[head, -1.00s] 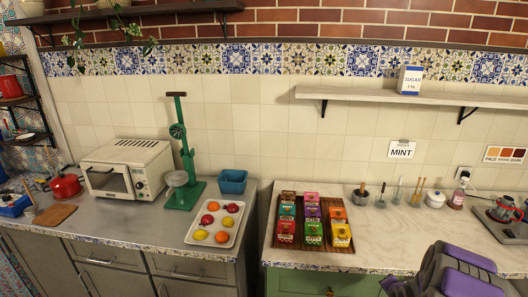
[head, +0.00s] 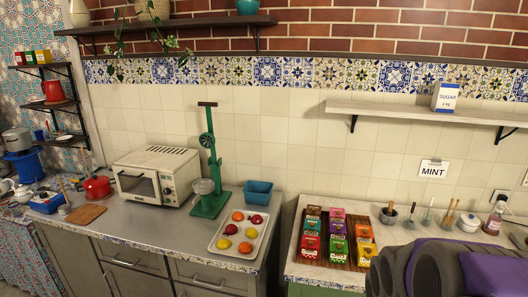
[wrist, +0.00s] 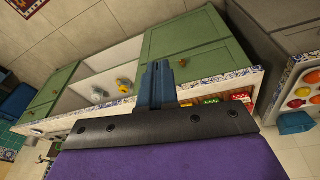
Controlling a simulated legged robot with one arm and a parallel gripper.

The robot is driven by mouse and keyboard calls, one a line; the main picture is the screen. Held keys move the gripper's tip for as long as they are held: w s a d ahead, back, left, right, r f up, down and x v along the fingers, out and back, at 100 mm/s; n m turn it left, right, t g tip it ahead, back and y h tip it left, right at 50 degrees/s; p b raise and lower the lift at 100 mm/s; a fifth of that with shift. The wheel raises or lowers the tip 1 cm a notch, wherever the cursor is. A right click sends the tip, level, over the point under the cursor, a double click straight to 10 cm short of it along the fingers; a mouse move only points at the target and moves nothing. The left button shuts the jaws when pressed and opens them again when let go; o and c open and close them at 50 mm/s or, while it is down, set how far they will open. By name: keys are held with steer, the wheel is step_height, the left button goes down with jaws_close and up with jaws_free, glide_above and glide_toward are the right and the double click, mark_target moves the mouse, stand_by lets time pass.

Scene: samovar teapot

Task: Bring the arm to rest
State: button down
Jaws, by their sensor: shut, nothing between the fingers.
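My gripper (wrist: 160,84) is at the centre of the wrist view. Its dark blue fingers are together with nothing between them. The wrist view is tilted, with the green cabinets (wrist: 185,45) and the patterned counter edge beyond the fingers; the fingers look clear of them. In the head view, my folded grey and purple arm fills the lower right corner, in front of the right counter. My fingertips cannot be made out there.
On the right counter, a wooden tray (head: 291,262) holds several coloured boxes. On the left counter are a fruit tray (head: 258,244), a blue bin (head: 258,193), a green press (head: 210,206) and a white oven (head: 157,176). A shelf (head: 400,110) holds a sugar box (head: 445,97).

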steer(key=s+a+r+n+g, duration=0.1)
steer(key=s+a, duration=0.2)
steer(key=s, duration=0.4)
steer(key=s+a+r+n+g+y, duration=0.1)
steer(key=s+a+r+n, duration=0.1)
steer(key=s+a, duration=0.2)
steer(key=s+a+r+n+g, duration=0.1)
steer(key=s+a, duration=0.3)
steer(key=s, duration=0.5)
steer(key=shift+s+a+r+n+g+y, duration=0.2)
steer(key=shift+s+r+n+g+y, duration=0.15)
steer(key=shift+r+n, duration=0.35)
